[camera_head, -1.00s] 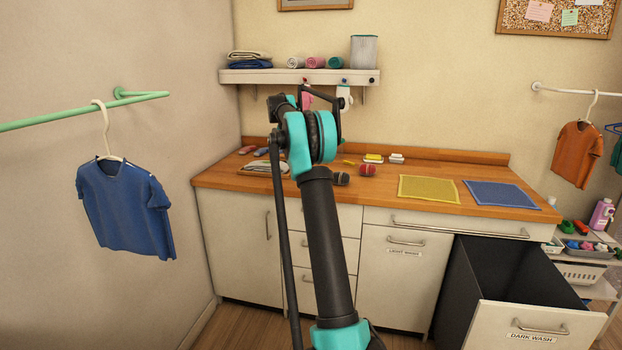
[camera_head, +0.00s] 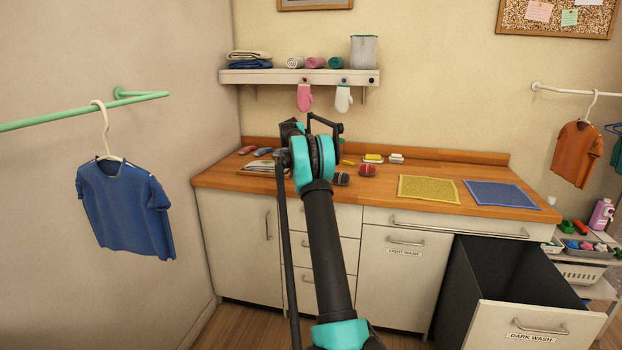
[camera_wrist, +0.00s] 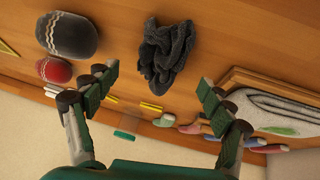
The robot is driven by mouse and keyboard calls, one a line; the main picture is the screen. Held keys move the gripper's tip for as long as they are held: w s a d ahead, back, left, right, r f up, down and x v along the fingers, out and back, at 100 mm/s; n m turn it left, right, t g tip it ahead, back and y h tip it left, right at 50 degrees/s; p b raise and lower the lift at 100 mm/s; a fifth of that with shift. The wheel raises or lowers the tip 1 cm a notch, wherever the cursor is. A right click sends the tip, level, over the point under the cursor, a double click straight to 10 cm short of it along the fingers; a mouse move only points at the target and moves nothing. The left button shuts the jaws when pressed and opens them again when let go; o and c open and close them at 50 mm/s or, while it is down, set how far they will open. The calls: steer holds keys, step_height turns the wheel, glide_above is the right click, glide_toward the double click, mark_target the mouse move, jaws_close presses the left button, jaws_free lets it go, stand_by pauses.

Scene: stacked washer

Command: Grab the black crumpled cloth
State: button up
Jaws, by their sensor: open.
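The black crumpled cloth (camera_wrist: 165,52) lies on the wooden counter in the wrist view, at upper centre. My gripper (camera_wrist: 155,88) is open and empty, its two fingers apart on the left and right of the picture. The cloth shows between and beyond the fingertips, apart from both of them. In the head view my arm hides the cloth and most of the gripper, above the counter (camera_head: 530,208).
Dark and red rolled items (camera_wrist: 68,36) lie left of the cloth, and folded cloths on a board (camera_wrist: 270,105) lie right. Yellow (camera_head: 428,188) and blue (camera_head: 500,195) mats lie on the counter's right. The DARK WASH drawer (camera_head: 535,328) stands open.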

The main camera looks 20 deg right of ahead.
steer(key=x, duration=0.5)
steer(key=shift+s+f, duration=0.1)
steer(key=shift+f, duration=0.05)
steer(key=c, duration=0.9)
